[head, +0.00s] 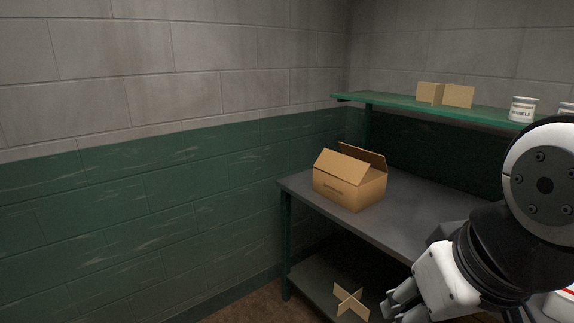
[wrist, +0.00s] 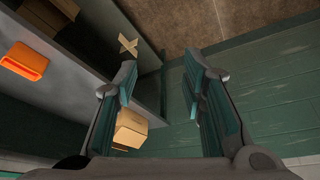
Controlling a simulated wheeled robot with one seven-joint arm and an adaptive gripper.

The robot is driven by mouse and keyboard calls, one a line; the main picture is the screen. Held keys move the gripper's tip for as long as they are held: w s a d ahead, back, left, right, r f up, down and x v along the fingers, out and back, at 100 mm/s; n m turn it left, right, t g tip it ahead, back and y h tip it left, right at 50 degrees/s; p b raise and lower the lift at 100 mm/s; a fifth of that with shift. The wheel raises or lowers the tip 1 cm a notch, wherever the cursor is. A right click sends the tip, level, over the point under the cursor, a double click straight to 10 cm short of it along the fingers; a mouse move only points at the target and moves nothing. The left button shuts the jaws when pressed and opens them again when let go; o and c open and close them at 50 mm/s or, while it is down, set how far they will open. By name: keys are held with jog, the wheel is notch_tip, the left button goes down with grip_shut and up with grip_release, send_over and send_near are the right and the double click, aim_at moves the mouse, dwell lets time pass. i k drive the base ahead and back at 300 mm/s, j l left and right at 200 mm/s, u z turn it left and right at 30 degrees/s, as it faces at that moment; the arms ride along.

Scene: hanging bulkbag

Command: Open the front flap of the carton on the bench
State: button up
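The brown cardboard carton (head: 348,194) stands upright near the left end of the grey bench (head: 410,215). A light flap (head: 341,167) slopes up over the printed front side, and a darker flap (head: 365,154) stands raised behind it; how far the top is open is hard to tell. My gripper (head: 397,300) is low at the bench's front, below the top and apart from the carton. In the wrist view my gripper (wrist: 161,84) is open, with nothing between its fingers. The carton (wrist: 131,129) shows there partly behind the left finger.
A cross-shaped cardboard piece (head: 350,300) is on the lower shelf, close to my gripper. A green shelf (head: 400,107) above the bench holds small boxes (head: 445,95) and a white tub (head: 523,109). An orange item (wrist: 22,62) shows in the wrist view. Floor left of the bench is clear.

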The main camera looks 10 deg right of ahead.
aim_at(352, 170)
jog(key=i+j+z, duration=0.1)
jog(key=i+j, duration=0.15)
jog(key=i, duration=0.4)
jog(key=i+j+z, duration=0.1)
jog(key=i+j, duration=0.25)
jog(key=i, duration=0.25)
jog(key=i+j+z, duration=0.1)
jog(key=i+j, duration=0.25)
jog(key=i, duration=0.25)
jog(key=i+j+z, duration=0.1)
jog(key=i+j, duration=0.35)
jog(key=i, duration=0.15)
